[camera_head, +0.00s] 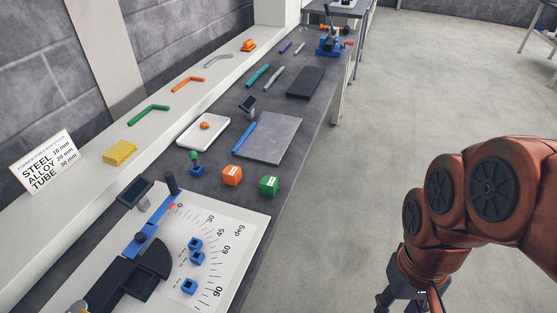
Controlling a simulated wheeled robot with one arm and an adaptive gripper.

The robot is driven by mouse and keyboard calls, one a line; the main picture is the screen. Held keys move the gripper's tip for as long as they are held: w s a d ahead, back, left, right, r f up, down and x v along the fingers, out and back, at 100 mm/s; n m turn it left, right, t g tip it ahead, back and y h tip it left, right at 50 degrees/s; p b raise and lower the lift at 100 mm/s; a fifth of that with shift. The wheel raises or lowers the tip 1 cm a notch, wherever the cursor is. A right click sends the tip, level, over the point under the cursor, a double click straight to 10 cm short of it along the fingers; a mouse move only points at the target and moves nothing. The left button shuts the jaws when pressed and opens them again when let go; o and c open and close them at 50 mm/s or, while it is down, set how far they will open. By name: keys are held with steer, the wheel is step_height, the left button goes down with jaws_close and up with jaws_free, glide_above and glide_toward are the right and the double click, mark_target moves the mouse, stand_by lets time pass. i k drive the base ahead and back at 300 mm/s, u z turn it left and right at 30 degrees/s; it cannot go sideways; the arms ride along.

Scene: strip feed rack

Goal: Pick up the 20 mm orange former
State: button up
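An orange block (232,175) with a small white label sits on the dark bench, between the dial plate and the grey plate. It looks like the orange former, but its label is too small to read. A similar green block (269,186) stands just right of it, with a narrow gap between. My gripper (411,305) hangs at the bottom edge, over the floor to the right of the bench and well away from the orange block. Its fingertips are cut off by the frame, so its opening is hidden.
A dial plate (235,227) with a bending arm (148,235) fills the near bench. A blue piece with a green knob (196,165) stands left of the orange block. A white tray (190,143) and grey plate (270,138) lie behind. A sign (45,160) stands left.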

mark_target(232, 175)
steer(key=z, duration=0.55)
steer(key=i, duration=2.8)
steer(key=u, duration=4.95)
